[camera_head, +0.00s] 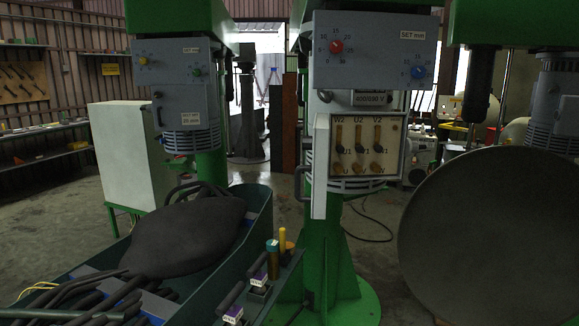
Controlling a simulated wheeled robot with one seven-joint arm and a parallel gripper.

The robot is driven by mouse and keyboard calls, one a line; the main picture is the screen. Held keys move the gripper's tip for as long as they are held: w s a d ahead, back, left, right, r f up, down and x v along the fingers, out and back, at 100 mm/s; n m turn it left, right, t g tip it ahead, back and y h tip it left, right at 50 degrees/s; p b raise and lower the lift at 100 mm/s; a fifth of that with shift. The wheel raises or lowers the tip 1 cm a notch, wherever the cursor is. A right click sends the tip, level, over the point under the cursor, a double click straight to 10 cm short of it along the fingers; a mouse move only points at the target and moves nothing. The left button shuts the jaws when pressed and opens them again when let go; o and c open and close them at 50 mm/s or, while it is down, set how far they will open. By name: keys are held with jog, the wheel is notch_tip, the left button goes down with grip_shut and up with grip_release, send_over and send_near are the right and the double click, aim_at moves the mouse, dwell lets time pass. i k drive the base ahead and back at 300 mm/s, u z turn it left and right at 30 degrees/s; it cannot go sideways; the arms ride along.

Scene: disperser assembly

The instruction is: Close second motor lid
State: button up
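The second motor's terminal box (367,148) is open on the middle green machine. Its face shows terminals marked W2, U2 and V2, with several orange and dark posts. The motor lid (320,167) stands swung out at the box's left side, seen nearly edge-on, with a dark handle (302,183) on its left. On the left machine, a grey motor box (186,106) has its front covered. My gripper is not visible in this view.
A green tray (262,215) at the lower left holds dark cables and a dark rounded object (185,235). Colored cylinders (282,242) stand near its right end. A large dark disc-like shape (490,240) blocks the lower right. A white cabinet (128,155) stands at left.

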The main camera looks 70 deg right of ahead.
aim_at(320, 168)
jog(key=z, duration=1.75)
